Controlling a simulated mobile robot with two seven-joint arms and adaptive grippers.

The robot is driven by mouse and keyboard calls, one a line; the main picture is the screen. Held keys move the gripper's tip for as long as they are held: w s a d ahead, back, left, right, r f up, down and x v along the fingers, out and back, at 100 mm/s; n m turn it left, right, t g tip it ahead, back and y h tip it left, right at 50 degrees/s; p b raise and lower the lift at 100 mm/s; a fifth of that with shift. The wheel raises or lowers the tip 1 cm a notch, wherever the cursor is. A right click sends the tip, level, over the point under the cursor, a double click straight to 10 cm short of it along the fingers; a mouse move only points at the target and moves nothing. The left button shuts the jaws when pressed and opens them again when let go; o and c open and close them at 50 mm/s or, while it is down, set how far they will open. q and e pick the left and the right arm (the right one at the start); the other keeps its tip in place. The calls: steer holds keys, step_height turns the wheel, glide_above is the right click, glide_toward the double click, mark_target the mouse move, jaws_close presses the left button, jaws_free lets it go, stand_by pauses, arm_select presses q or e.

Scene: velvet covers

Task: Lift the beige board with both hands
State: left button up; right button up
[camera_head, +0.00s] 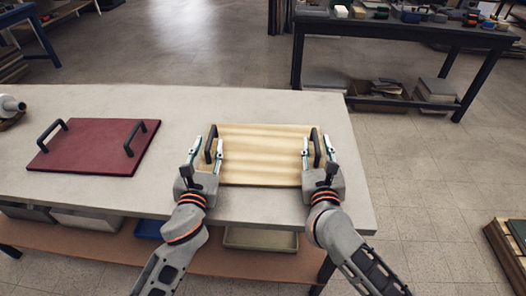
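The beige board (261,157) lies flat on the light grey table (245,103), with a dark upright handle at its left and right ends. My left gripper (209,141) is at the left handle (209,145). Its two fingers stand apart, one on each side of the handle, with gaps showing. My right gripper (316,140) is at the right handle (315,146), its fingers also apart on either side. The near corners of the board are partly hidden by my grippers.
A dark red board (92,147) with two black handles lies to the left on the same table. A grey and white object (11,105) sits at the far left. The tabletop behind the beige board is clear. A cluttered dark workbench (410,29) stands behind at the right.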

arm_select(q)
steer(key=shift+w, duration=0.2)
arm_select(e)
steer(key=shift+w, duration=0.2)
arm_select(q)
jaws_close()
arm_select(e)
jaws_close()
arm_select(q)
steer(key=shift+d+r, duration=0.1)
steer(key=shift+r, duration=0.05)
arm_select(e)
steer(key=shift+r, duration=0.2)
